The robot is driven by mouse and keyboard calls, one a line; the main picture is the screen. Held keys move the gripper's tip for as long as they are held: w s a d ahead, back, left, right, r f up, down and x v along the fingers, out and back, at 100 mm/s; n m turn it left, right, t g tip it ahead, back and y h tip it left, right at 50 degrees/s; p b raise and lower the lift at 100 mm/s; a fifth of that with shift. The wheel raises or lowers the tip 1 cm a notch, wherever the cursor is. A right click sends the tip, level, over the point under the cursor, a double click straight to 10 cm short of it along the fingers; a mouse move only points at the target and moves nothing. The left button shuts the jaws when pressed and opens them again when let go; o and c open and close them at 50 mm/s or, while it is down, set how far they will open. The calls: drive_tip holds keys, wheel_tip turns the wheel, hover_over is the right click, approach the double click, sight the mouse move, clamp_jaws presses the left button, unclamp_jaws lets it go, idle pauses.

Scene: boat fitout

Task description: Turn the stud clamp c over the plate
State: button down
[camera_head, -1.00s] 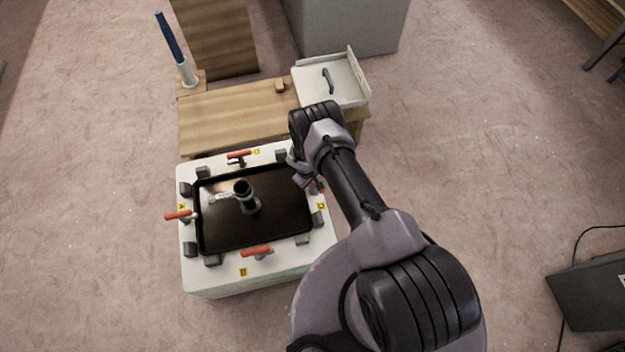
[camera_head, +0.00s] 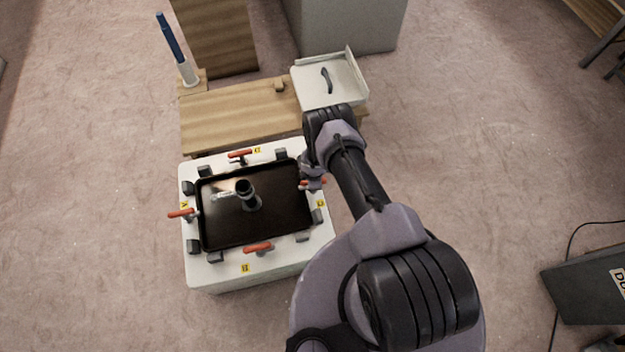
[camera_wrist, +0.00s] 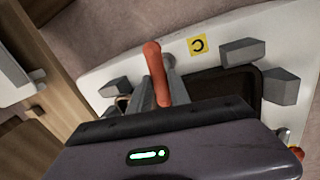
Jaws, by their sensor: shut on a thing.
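The stud clamp c (camera_wrist: 155,75) has a red handle on a grey post, left of a yellow "C" label (camera_wrist: 198,45) in the wrist view. Its handle also shows at the frame's right side in the head view (camera_head: 320,182), lying across the rim with one end outward. The dark plate (camera_head: 228,230) lies inside the white frame (camera_head: 212,270). A dark upright cylinder with a pale side bar (camera_head: 246,192) stands on the plate.
Other red-handled clamps sit at the frame's left (camera_head: 181,212), back (camera_head: 240,154) and front (camera_head: 257,248). Several grey blocks line the rim. Behind are a wooden bench (camera_head: 230,115), a white tray with a dark handle (camera_head: 345,95) and a blue-topped tube (camera_head: 170,38).

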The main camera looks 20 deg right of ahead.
drive_tip(key=shift+w+n, duration=0.1)
drive_tip(key=shift+n, duration=0.5)
drive_tip(key=shift+r+n, duration=0.1)
drive_tip(key=shift+n, duration=0.2)
drive_tip(key=c, duration=1.3)
unclamp_jaws()
drive_tip(key=shift+o, duration=0.2)
drive_tip(key=s+r+p, duration=0.1)
drive_tip(key=r+p, duration=0.7)
drive_tip(key=p, duration=0.4)
drive_tip(key=s+r+p, duration=0.2)
drive_tip(key=r+p, duration=0.7)
drive_tip(key=p, duration=0.3)
drive_tip(key=shift+s, duration=0.25)
